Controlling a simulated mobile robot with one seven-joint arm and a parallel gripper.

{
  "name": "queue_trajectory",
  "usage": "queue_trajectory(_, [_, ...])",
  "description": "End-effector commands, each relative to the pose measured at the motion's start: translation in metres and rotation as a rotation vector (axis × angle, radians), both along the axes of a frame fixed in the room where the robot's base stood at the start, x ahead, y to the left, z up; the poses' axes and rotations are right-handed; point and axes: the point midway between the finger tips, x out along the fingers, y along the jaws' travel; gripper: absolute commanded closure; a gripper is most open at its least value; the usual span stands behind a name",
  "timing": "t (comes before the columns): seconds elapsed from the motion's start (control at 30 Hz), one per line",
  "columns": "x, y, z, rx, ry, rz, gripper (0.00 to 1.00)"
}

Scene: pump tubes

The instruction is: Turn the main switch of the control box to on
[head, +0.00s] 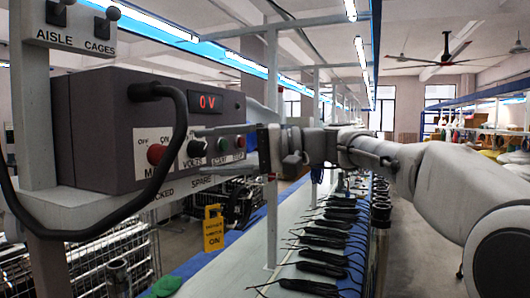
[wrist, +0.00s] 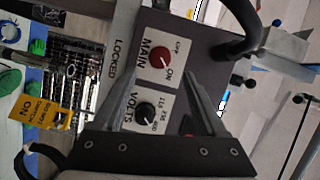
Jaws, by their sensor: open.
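The dark control box (head: 100,120) is at the left in the head view, its display (head: 208,103) reading 0 V. Its main switch is a red knob (head: 156,154) on a white plate marked OFF and ON; the knob also shows in the wrist view (wrist: 161,60). I cannot tell clearly which mark it points at. My gripper (head: 202,132) is open and empty in front of the panel, fingers toward the box. In the wrist view the knob lies between the fingertips (wrist: 159,66), and I see no contact.
The black VOLTS knob (head: 197,148) sits beside the main switch, with a green button (head: 222,145) and a red one (head: 240,142) further right. A yellow tag (head: 213,228) hangs below. Two toggles stand upper left.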

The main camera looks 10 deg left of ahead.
Motion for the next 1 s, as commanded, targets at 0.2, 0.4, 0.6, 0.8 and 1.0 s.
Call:
queue_trajectory(0.2, [0.007, -0.054, 0.003, 0.0, 0.0, -0.005, 0.26])
queue_trajectory(0.4, [0.009, -0.085, 0.006, 0.0, -0.001, -0.001, 0.26])
queue_trajectory(0.6, [0.01, -0.098, 0.007, 0.0, 0.0, 0.0, 0.26])
queue_trajectory(0.8, [0.01, -0.098, 0.007, 0.0, 0.0, 0.0, 0.26])
queue_trajectory(1.0, [0.007, -0.093, 0.004, -0.027, -0.004, -0.013, 0.26])
